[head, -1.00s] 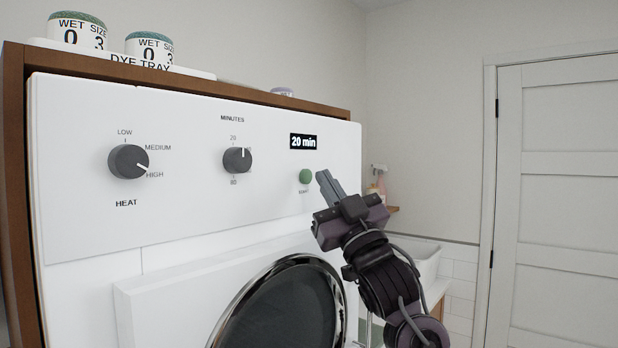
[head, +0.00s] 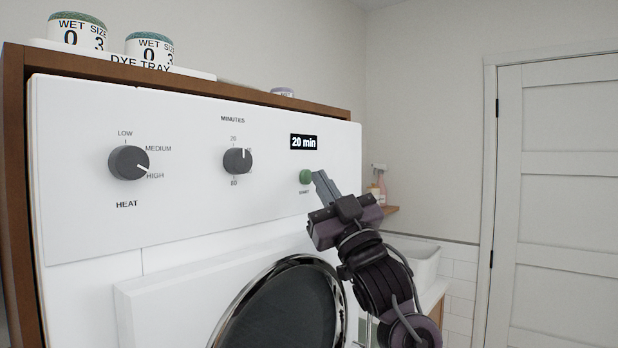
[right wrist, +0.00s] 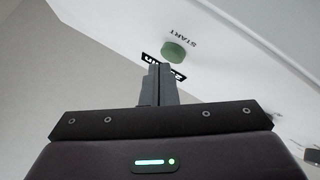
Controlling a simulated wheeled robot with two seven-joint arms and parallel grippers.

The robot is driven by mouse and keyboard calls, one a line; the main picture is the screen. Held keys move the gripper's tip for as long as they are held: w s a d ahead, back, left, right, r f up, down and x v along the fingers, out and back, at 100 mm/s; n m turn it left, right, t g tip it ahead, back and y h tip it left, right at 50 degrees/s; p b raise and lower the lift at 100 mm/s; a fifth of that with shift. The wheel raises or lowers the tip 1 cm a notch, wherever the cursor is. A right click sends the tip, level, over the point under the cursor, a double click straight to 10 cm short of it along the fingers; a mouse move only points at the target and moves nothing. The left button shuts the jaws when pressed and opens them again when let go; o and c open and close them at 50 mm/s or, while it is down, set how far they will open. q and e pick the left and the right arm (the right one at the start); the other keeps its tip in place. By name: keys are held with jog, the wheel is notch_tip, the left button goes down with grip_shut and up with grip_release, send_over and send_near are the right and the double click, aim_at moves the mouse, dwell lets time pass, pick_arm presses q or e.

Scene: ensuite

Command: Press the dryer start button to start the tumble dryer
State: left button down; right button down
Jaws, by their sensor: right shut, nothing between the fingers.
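The green start button (head: 305,177) is on the right part of the white dryer panel (head: 190,195), under the "20 min" display (head: 303,142). It also shows in the right wrist view (right wrist: 174,51), beside the word START. My right gripper (head: 318,175) is shut and empty. In the head view its fingertips are just right of the button; in the right wrist view the tips (right wrist: 158,68) are just below the button, with a small gap in the picture. I cannot tell the exact depth between them. My left gripper is not in view.
The heat knob (head: 128,162) points to HIGH and the minutes knob (head: 237,161) points near 20. The round dryer door (head: 290,310) is below. Two jars (head: 77,31) stand on the dye tray (head: 140,65) on top. A sink (head: 415,260) and a spray bottle (head: 379,178) are at right.

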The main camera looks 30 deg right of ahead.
jog(key=shift+w+a, duration=0.2)
jog(key=shift+w, duration=0.2)
dwell(0.7)
jog(key=shift+s, duration=0.1)
jog(key=shift+s+d, duration=0.35)
jog(key=shift+s, duration=0.4)
jog(key=shift+s, duration=0.1)
jog(key=s, duration=0.1)
jog(key=s+d+b, duration=0.1)
jog(key=s, duration=0.1)
jog(key=s+d, duration=0.1)
jog(key=s, duration=0.1)
jog(key=shift+s+d, duration=0.15)
